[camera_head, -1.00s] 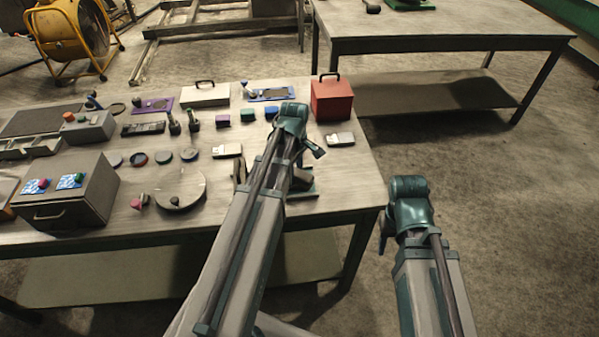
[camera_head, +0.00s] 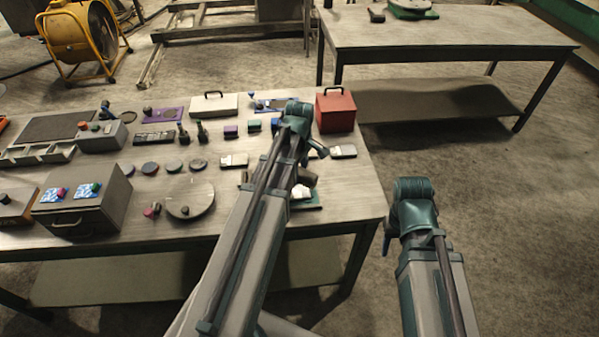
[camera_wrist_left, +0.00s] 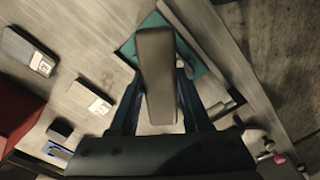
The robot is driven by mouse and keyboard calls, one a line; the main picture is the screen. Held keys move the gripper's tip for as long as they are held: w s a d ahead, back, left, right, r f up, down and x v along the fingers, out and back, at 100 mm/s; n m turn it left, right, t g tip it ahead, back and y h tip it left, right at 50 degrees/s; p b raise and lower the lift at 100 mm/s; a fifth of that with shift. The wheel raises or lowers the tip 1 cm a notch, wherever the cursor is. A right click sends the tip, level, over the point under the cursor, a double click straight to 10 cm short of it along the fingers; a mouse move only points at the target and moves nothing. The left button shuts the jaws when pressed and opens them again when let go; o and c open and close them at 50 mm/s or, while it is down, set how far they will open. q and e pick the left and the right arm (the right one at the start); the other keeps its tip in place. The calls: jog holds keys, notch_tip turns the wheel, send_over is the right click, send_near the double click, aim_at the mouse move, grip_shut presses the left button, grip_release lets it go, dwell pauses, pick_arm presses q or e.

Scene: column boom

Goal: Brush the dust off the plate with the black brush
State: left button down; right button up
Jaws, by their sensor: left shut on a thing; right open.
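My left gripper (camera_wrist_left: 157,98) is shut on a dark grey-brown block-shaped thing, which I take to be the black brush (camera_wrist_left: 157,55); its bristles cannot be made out. The brush points away from the wrist, over a teal mat (camera_wrist_left: 128,48). In the head view the dark end of the brush (camera_head: 308,178) shows just right of my left forearm. Below it lies a small white patch (camera_head: 302,192), perhaps the plate, on the green mat (camera_head: 312,205). Contact and dust cannot be told. My right gripper (camera_head: 386,243) hangs open and empty beyond the table's right edge.
The table (camera_head: 345,205) holds a red box (camera_head: 335,110), a grey box with buttons (camera_head: 85,205), a round disc (camera_head: 190,198) and two pale flat blocks (camera_head: 233,160) (camera_head: 343,152). A second table (camera_head: 450,30) stands behind. The front right corner is bare.

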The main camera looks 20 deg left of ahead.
aim_at(300, 170)
pick_arm(q)
notch_tip(300, 170, up, 3)
jog(key=p, duration=0.3)
dwell(0.4)
dwell(0.7)
